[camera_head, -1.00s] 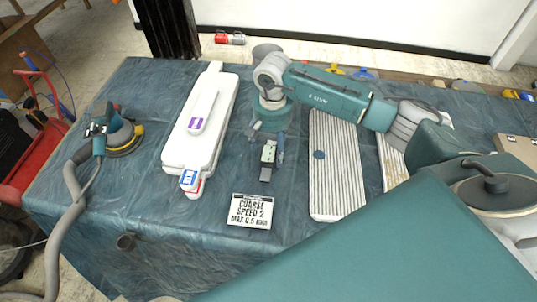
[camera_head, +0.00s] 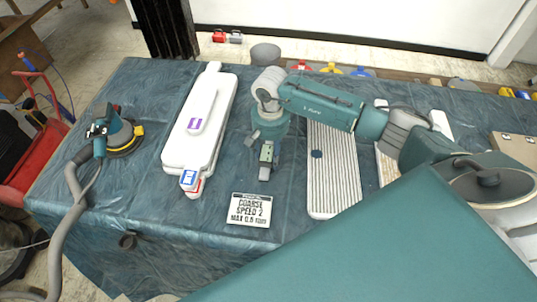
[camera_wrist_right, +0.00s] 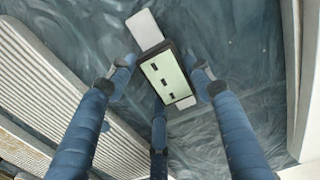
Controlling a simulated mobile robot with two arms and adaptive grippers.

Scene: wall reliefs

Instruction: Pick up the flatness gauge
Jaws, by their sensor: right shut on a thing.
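The flatness gauge (camera_head: 266,154) is a small dark-framed block with a pale green face and grey tabs at its ends. It is between the white relief panel and the ribbed panel, over the blue-green sheet. My right gripper (camera_head: 267,141) comes down on it from above and is shut on it. In the right wrist view, the gauge (camera_wrist_right: 166,77) lies between the blue fingers of the gripper (camera_wrist_right: 163,84), with fingers at both long sides and one near its lower end. I cannot tell whether it is clear of the sheet. My left gripper is not in view.
A white panel (camera_head: 178,150) with a purple-labelled piece lies to the left, a sander (camera_head: 118,135) with hose further left. A "COARSE SPEED 2" card (camera_head: 249,209) lies in front. Bare sheet (camera_head: 110,200) shows at front left.

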